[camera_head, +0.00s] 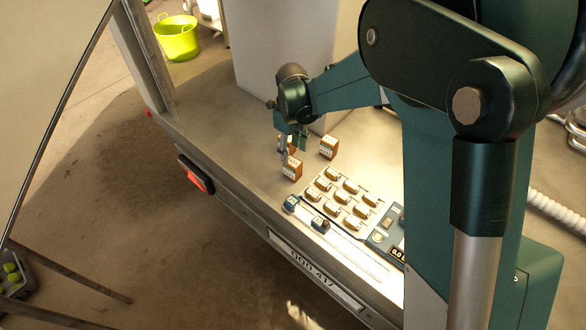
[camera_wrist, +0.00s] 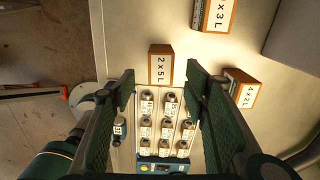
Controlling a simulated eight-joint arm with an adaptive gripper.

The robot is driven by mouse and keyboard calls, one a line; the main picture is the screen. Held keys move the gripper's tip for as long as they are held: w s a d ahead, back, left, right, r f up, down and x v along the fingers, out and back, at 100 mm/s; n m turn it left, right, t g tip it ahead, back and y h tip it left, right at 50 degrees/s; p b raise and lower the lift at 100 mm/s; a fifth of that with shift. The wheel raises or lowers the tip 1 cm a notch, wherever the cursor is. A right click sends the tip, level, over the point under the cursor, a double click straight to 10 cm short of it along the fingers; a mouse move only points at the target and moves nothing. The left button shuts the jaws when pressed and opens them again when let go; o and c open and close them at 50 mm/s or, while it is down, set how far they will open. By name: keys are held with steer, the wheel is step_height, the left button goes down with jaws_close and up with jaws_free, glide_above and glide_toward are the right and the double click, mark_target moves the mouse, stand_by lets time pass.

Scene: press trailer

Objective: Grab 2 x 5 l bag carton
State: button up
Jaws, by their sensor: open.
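The 2 x 5 l bag carton (camera_wrist: 160,64) is a small orange-brown box with a white label reading "2x5L". In the wrist view it lies between my two fingertips, just beyond them. In the head view it is the carton (camera_head: 292,170) nearest the trailer edge, by the left end of the knob panel. My gripper (camera_head: 291,150) points down at it with fingers apart. In the wrist view my gripper (camera_wrist: 160,78) is open with nothing between the pads. Whether the fingertips reach down beside the carton is hard to tell.
A "4x2L" carton (camera_wrist: 242,92) stands to the right, close to my right finger; a "x3L" carton (camera_wrist: 213,12) is farther up. The knob panel (camera_head: 345,200) adjoins the target carton. A large grey block (camera_head: 285,60) stands behind. The trailer bed (camera_head: 225,125) is clear at left.

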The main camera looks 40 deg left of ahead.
mark_target(293, 161)
steer(key=shift+f, duration=0.1)
steer(key=shift+f, duration=1.2)
steer(key=shift+f+b, duration=0.15)
steer(key=shift+b, duration=0.15)
steer(key=shift+w+d+f+b, duration=0.1)
steer(key=shift+f+b, duration=0.55)
steer(key=shift+f, duration=1.8)
steer(key=shift+c, duration=0.7)
steer(key=c, duration=0.9)
